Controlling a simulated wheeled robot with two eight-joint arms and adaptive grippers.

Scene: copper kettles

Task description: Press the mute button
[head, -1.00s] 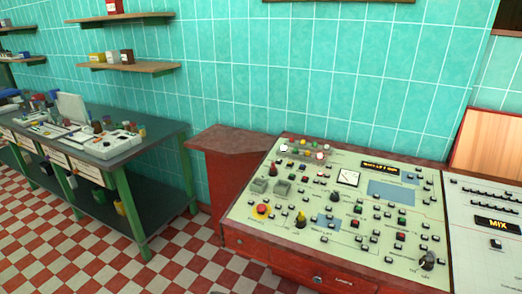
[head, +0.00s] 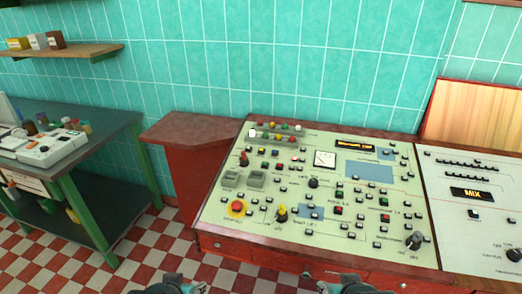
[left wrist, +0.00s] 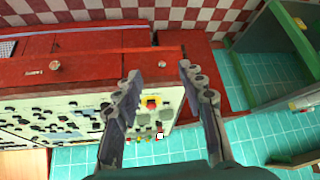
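A sloped cream control panel (head: 222,222) on a red console fills the middle right of the head view, with many small dark, red and green buttons. No label reading mute is legible, so I cannot tell which button it is. A red mushroom button with a yellow base (head: 237,208) sits at the panel's near left; it also shows in the left wrist view (left wrist: 152,102). My left gripper (left wrist: 158,74) is open and empty, its fingers apart above the console. My left (head: 185,287) and right (head: 335,287) grippers barely show at the head view's bottom edge, short of the panel.
A second, pale panel with a MIX display (head: 472,194) adjoins on the right. A red side counter (head: 195,127) stands left of the console. A green-legged workbench (head: 110,165) with instruments is at far left. Checkered floor between them is clear.

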